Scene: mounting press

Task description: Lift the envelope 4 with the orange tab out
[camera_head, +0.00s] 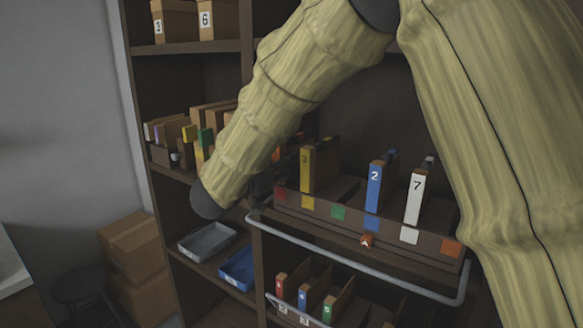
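I cannot make out an envelope numbered 4 with an orange tab; my arm hides part of the shelves. In the head view, a wide rack (335,221) on the right shelf holds a yellow-tabbed envelope 3 (306,169), a blue-tabbed envelope 2 (374,187) and a white-tabbed envelope 7 (414,198). Coloured squares line the rack's front, with an orange square (451,247) at its right end. No envelope shows above that square. My sleeved arm crosses in front of the shelves, ending in a dark joint at lower left. My gripper's fingers are not in view.
A grey rail (365,283) runs before the rack. Below is a lower row with red, blue and green tabs (302,298). Left are a grey tray (207,242), a blue tray (237,268) and tabbed folders (171,133). Cartons (134,247) stand beside the shelf.

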